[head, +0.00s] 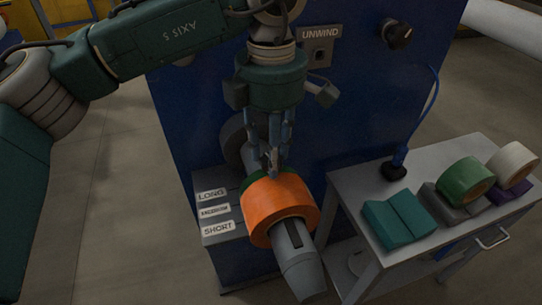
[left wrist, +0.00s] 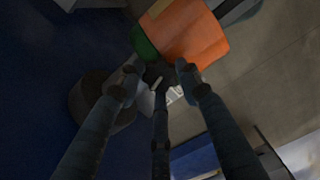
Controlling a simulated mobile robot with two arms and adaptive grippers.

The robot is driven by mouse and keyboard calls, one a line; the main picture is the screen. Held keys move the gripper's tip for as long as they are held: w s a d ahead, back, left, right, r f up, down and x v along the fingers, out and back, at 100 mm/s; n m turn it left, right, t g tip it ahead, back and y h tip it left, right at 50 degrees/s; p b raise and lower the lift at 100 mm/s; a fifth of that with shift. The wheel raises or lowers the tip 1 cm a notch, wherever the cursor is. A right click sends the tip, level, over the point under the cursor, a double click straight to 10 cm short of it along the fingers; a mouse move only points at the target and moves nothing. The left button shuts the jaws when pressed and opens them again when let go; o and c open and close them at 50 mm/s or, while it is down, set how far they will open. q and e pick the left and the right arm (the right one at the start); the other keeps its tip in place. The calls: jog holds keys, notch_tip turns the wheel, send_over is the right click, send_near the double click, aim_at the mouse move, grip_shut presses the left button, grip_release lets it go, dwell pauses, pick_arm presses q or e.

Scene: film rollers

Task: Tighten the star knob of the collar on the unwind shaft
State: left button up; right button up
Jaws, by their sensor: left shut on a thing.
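The unwind shaft (head: 297,262) is grey and sticks out from the blue machine under the UNWIND label. An orange roll (head: 280,212) sits around it, with a green ring (left wrist: 143,42) against the roll's machine side. I cannot tell whether this ring is the collar. My left gripper (head: 274,175) points down at the machine side of the orange roll, with its three fingers closed in. In the left wrist view, its fingertips surround a small dark piece, which looks like the star knob (left wrist: 157,73). The fingers mostly hide the knob in the head view. My right gripper is out of view.
The blue machine front (head: 360,85) stands close behind the shaft. A block labelled LONG, MEDIUM and SHORT (head: 222,237) is left of the shaft. A grey cart (head: 415,255) at right holds a green roll (head: 465,181), a white roll (head: 513,163), teal blocks (head: 399,218) and a blue-corded tool (head: 394,168).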

pick_arm(q)
jog(key=shift+r+m, duration=0.1)
jog(key=shift+m, duration=1)
jog(key=shift+b, duration=0.3)
jog(key=o, duration=1.1)
jog(key=shift+o, duration=0.2)
notch_tip(320, 180, up, 12)
